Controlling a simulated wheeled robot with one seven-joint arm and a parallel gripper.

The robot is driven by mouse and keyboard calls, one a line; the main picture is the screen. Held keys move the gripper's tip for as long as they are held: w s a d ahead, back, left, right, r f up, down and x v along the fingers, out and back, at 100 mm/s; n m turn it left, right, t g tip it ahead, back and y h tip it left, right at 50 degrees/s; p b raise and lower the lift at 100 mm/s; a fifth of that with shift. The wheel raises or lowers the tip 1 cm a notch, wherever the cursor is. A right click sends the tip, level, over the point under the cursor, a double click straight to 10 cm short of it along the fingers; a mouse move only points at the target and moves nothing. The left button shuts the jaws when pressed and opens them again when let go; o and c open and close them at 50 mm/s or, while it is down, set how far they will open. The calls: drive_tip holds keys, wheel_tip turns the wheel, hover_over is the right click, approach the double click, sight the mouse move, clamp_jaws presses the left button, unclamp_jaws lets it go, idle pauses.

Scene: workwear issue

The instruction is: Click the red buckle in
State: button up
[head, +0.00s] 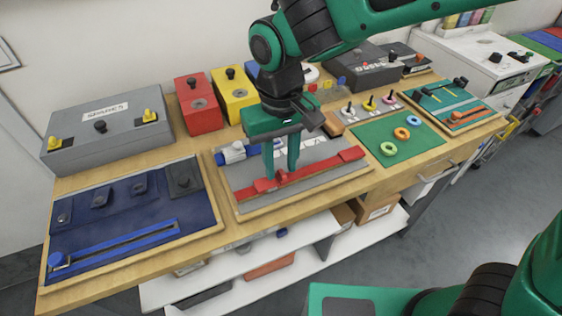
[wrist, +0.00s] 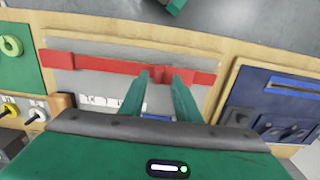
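The red buckle lies on a red strap (head: 318,168) across a grey board (head: 238,176). One red buckle part (head: 264,185) shows just left of my gripper's fingers in the head view. A smaller red piece (wrist: 158,75) shows between the fingertips in the wrist view. My gripper (head: 281,176) points down over the strap, its two green fingers apart on either side of this piece. I see no clear grip on it. The fingers partly hide the junction, so I cannot tell how the two parts meet. The strap's other end has a red block (head: 351,154).
A blue strap with a white buckle (head: 233,152) lies behind on the same board. A navy panel (head: 130,215) is to the left, a green mat (head: 425,142) with rings to the right. Grey, red (head: 198,104) and yellow (head: 234,95) boxes stand behind.

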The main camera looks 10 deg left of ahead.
sight(281, 172)
wheel_tip(281, 172, up, 10)
idle(0.4)
idle(0.3)
drive_tip(key=w+d+f+m, duration=0.1)
drive_tip(key=w+d+m, duration=0.15)
drive_tip(key=d, duration=1.15)
drive_tip(key=w+d+f+m, duration=0.1)
drive_tip(key=d+m, duration=0.3)
drive_tip(key=d, duration=1)
drive_tip(key=s+d+f+m, duration=0.2)
drive_tip(key=s+d+m, duration=0.1)
drive_tip(key=s+d, duration=0.4)
drive_tip(key=s+d+f+m, duration=0.3)
drive_tip(key=s+d, duration=0.5)
drive_tip(key=d, duration=0.2)
drive_tip(key=shift+f, duration=0.25)
